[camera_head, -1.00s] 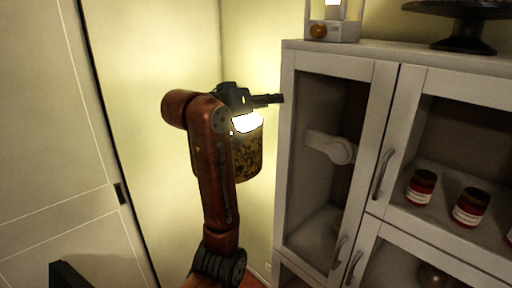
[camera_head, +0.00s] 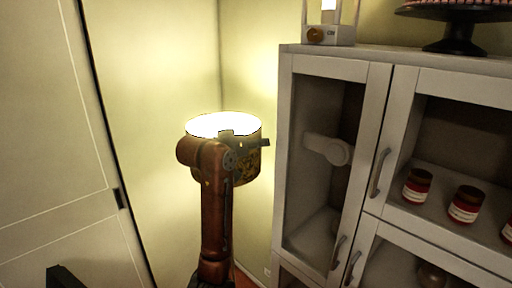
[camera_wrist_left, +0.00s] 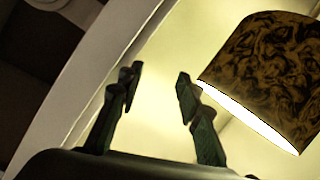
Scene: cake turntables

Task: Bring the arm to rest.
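My left arm, reddish brown, stands upright in the middle of the head view. Whether the gripper touches the shade cannot be told. My right gripper is not in view.
A glass-fronted cabinet (camera_head: 377,84) stands right of the arm, holding red-labelled jars (camera_head: 465,204). A pale door (camera_head: 45,150) is at left.

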